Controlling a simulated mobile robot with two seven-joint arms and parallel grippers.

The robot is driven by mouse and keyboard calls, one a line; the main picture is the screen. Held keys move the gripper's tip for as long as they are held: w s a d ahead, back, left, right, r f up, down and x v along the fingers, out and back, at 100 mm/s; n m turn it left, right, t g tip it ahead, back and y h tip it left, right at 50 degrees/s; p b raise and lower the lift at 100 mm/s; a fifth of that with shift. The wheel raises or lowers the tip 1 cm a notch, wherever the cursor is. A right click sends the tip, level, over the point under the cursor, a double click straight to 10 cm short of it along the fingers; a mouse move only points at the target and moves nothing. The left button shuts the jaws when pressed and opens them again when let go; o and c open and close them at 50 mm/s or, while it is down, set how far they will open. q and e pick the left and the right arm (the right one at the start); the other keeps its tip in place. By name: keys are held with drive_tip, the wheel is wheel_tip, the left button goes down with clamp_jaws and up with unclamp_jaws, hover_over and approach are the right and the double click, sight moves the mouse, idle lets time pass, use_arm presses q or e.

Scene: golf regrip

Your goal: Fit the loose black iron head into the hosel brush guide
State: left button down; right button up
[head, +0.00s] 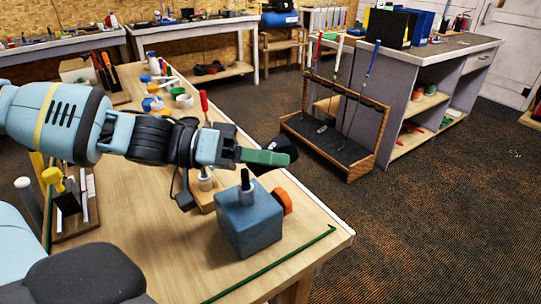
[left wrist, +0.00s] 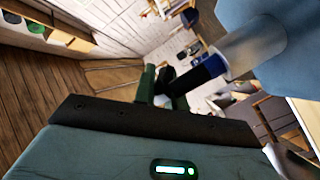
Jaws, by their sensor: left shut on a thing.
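My left gripper (head: 268,157) has green fingers and is shut on the black iron head (head: 284,149), which shows just past the fingers. It holds the head in the air above the bench's right edge. The hosel brush guide seems to be the blue block (head: 250,222) with a short post on top and an orange knob on its right side. It stands on the bench, below and slightly left of the fingertips; head and post are apart. In the left wrist view the fingers (left wrist: 160,88) and the guide's post (left wrist: 205,70) appear close together. My right gripper is out of view.
A wooden block with a red-handled tool (head: 204,103) stands behind the guide. A long green rod (head: 270,264) lies along the bench front (head: 190,262). Pots and tools crowd the back left. A wooden club rack (head: 345,153) stands on the floor beyond.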

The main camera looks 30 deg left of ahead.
use_arm(q)
drive_tip(key=shift+f, duration=0.35)
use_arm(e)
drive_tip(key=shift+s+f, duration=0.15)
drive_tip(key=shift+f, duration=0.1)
use_arm(q)
drive_tip(key=c, duration=1.4)
unclamp_jaws()
drive_tip(key=shift+o, duration=0.2)
